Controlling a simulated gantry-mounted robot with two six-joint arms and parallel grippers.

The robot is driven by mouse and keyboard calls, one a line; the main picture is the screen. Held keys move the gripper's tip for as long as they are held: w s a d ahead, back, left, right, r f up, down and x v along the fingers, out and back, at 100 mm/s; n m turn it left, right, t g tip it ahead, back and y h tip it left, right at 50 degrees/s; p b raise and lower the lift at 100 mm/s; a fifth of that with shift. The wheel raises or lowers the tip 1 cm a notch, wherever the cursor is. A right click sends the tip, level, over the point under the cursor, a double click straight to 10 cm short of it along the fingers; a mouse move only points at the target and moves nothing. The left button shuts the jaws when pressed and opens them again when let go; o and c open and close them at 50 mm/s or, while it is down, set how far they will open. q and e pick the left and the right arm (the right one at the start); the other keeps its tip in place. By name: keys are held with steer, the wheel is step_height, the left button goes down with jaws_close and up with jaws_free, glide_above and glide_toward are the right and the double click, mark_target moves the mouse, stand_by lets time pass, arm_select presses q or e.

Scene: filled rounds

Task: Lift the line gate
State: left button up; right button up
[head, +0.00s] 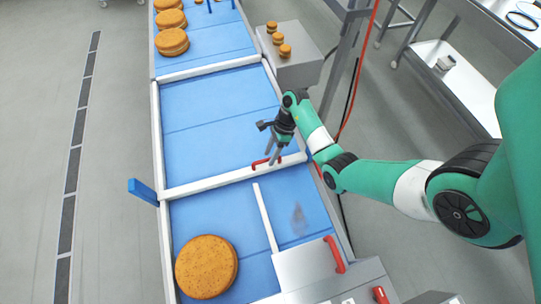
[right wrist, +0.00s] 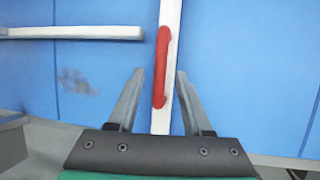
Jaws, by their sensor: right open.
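The line gate (head: 215,182) is a white bar lying across the blue conveyor, with a red handle (head: 261,162) toward its right end. In the right wrist view the gate (right wrist: 160,121) runs up the picture and the red handle (right wrist: 162,60) stands on it. My right gripper (head: 274,159) is open over the handle. In the right wrist view its two fingers (right wrist: 160,76) point along the handle, one on each side, with gaps. I cannot tell the exact height between fingertips and handle. My left gripper is not in view.
A large round cake (head: 206,266) lies on the near belt, left of a thin white divider (head: 265,218). A grey box with a red lever (head: 335,254) stands at the near right. Another white bar (head: 210,68) crosses farther up, with several rounds beyond. The middle belt is clear.

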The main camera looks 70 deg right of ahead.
steer(key=shift+c, duration=0.3)
jaws_close()
stand_by(1.2)
